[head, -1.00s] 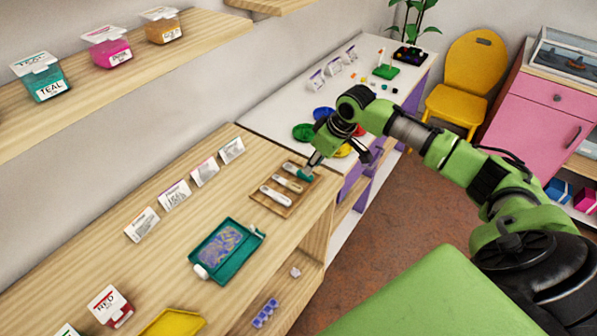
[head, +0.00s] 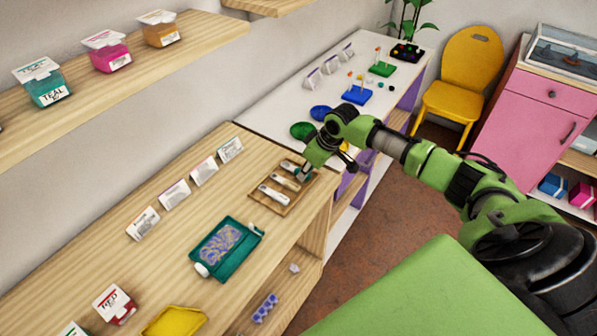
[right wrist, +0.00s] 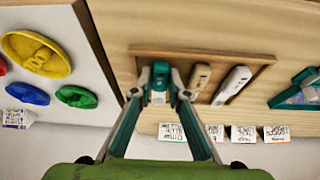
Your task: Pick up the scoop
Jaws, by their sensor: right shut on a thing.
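A wooden tray (head: 256,199) on the workbench holds three slim tools side by side. The farthest one, the scoop (head: 290,167), has a teal handle, and it also shows in the right wrist view (right wrist: 160,72). Next to it lie a beige-handled tool (head: 284,182) and a white-handled tool (head: 272,195). My right gripper (head: 303,173) is down at the tray. In the right wrist view its fingertips (right wrist: 160,88) are shut on the teal handle, one on each side. The scoop is still at its place in the tray; its far end is partly hidden. My left gripper is not in view.
A teal tray (head: 240,262) with a patterned filling lies nearer on the bench. Label cards (head: 175,194) stand along the wall side. Green (head: 303,131) and blue dishes are on the white table beyond. A shelf with tubs (head: 110,62) hangs at upper left.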

